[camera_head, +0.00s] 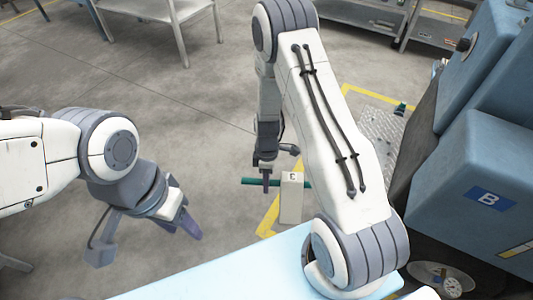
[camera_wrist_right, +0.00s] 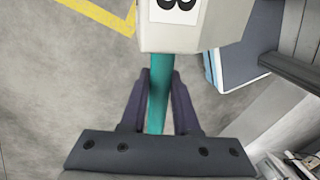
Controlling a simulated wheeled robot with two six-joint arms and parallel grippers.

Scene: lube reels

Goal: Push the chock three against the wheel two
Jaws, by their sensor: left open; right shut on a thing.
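The chock (camera_head: 291,204) is a pale block with a teal bar handle and a white label. Its label is too small to read in the head view and is cut off at the top edge in the right wrist view (camera_wrist_right: 190,34). My right gripper (camera_head: 267,184) is shut on the teal handle (camera_wrist_right: 157,100), with a finger on each side of it. I cannot tell whether the block touches the floor. My left gripper (camera_head: 183,222) is open and empty, to the left and apart from the chock. No wheel can be made out in either view.
A large blue machine (camera_head: 488,165) marked B fills the right side. Yellow floor tape (camera_head: 267,219) runs by the chock, and a metal tread plate (camera_head: 379,133) lies before the machine. A metal table (camera_head: 160,10) stands at the back. Grey floor left of the chock is clear.

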